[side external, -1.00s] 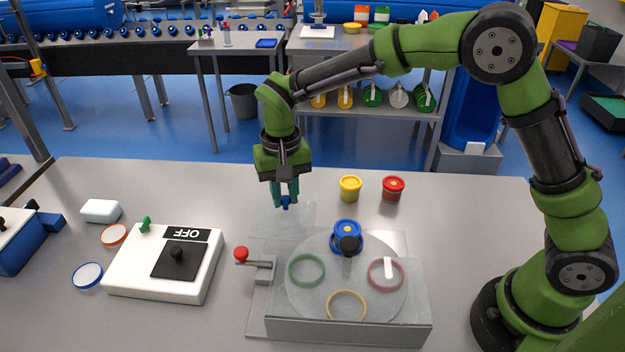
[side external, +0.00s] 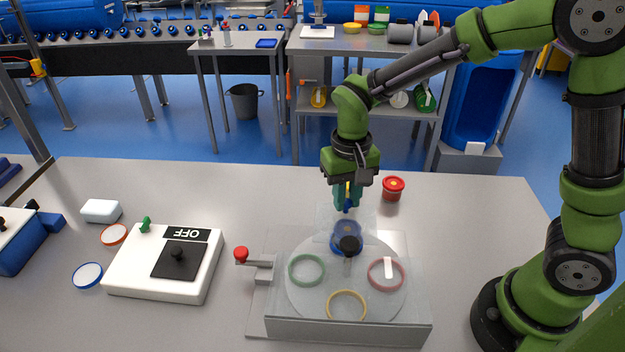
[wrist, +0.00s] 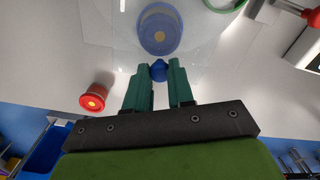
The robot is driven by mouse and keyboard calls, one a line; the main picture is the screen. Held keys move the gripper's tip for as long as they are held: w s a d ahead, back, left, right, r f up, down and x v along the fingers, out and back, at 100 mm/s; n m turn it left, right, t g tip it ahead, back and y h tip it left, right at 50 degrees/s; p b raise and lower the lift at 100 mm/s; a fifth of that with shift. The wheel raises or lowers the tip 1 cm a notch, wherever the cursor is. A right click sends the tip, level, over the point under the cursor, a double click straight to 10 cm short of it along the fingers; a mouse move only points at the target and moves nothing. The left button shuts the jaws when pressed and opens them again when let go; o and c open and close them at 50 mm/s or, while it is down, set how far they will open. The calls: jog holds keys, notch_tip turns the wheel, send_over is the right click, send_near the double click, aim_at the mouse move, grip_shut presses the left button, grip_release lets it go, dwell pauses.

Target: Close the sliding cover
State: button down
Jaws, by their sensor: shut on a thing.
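The sliding cover (side external: 366,221) is a clear plate with a small blue knob (wrist: 159,71). It lies at the back of the clear-topped carrier housing (side external: 350,331), over the blue tub (side external: 340,227). The blue tub also shows through the clear plate in the wrist view (wrist: 160,30). My gripper (side external: 347,206) is shut on the knob, with its fingers on either side of it. The cover's exact edges are hard to make out. Inside the housing is a round plate with green, yellow and red rings around its places.
A red tub (side external: 393,188) stands right of my gripper. A yellow tub is mostly hidden behind my fingers. Left of the housing are a red-knobbed lever (side external: 241,255) and a white OFF switch box (side external: 140,276). The table's back left is clear.

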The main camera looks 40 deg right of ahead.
jog(key=shift+s+d, duration=0.4)
jog(key=shift+d, duration=0.05)
jog(key=c, duration=1)
grip_release()
jog(key=shift+o, duration=0.2)
jog(key=shift+a+r, duration=0.1)
jog(key=shift+r, duration=0.05)
jog(key=shift+r, duration=0.35)
notch_tip(320, 180, up, 16)
jog(key=shift+w, duration=0.1)
